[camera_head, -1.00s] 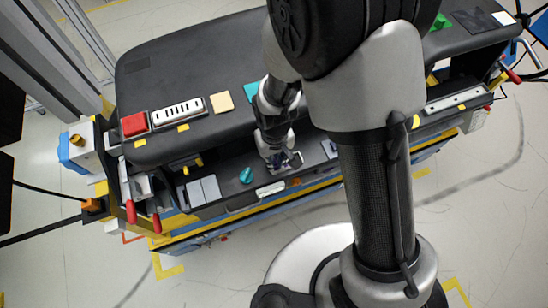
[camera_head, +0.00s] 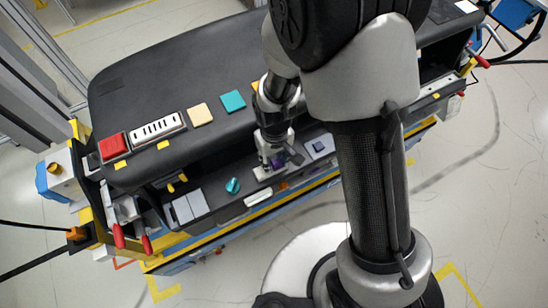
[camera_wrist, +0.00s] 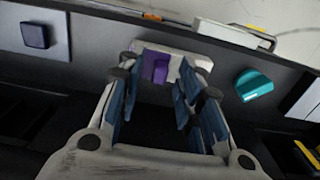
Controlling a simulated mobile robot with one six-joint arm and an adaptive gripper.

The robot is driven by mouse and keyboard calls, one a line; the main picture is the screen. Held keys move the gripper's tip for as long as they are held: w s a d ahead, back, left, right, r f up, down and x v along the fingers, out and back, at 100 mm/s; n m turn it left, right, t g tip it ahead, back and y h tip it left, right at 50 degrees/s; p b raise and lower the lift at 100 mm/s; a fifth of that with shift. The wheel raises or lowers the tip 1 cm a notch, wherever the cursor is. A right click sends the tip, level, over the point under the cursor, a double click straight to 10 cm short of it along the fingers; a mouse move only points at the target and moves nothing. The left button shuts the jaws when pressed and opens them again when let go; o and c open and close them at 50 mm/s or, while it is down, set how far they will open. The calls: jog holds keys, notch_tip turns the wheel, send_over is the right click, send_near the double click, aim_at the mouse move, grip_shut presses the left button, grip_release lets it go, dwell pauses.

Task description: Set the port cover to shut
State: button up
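A white plate (camera_wrist: 200,60) with an upright purple block (camera_wrist: 156,68) sits on the dark lower ledge of the dashboard. I cannot tell for certain that this is the port cover, or whether a cover there is open. The purple block also shows small in the head view (camera_head: 278,161). My gripper (camera_wrist: 160,85) is open in the wrist view, its blue-padded fingers apart on either side of the purple block. I cannot tell whether they touch it. In the head view my gripper (camera_head: 279,154) is over the ledge, hiding part of the plate.
A teal knob (camera_head: 232,186) and grey panels (camera_head: 190,206) lie left of the gripper in the head view. A plate with a dark square button (camera_head: 318,147) is to the right. The dashboard top (camera_head: 180,75) overhangs the ledge and carries a red button (camera_head: 112,146).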

aim_at(275, 162)
jog(key=shift+r, duration=0.1)
notch_tip(275, 162, up, 12)
dwell(0.5)
dwell(0.5)
jog(key=s+d+r+m+t+b, duration=0.2)
jog(key=s+d+m+b, duration=0.1)
jog(key=s+d+b, duration=0.3)
jog(key=s+d+r+m+t+b, duration=0.2)
jog(key=s+d+b, duration=0.3)
jog(key=d, duration=0.5)
jog(key=shift+s+d+r+m+t+b, duration=0.15)
jog(key=shift+s+d+m+t+b, duration=0.2)
jog(key=shift+m+b, duration=0.65)
jog(key=shift+a+n, duration=0.1)
jog(key=shift+n, duration=0.2)
dwell(1.2)
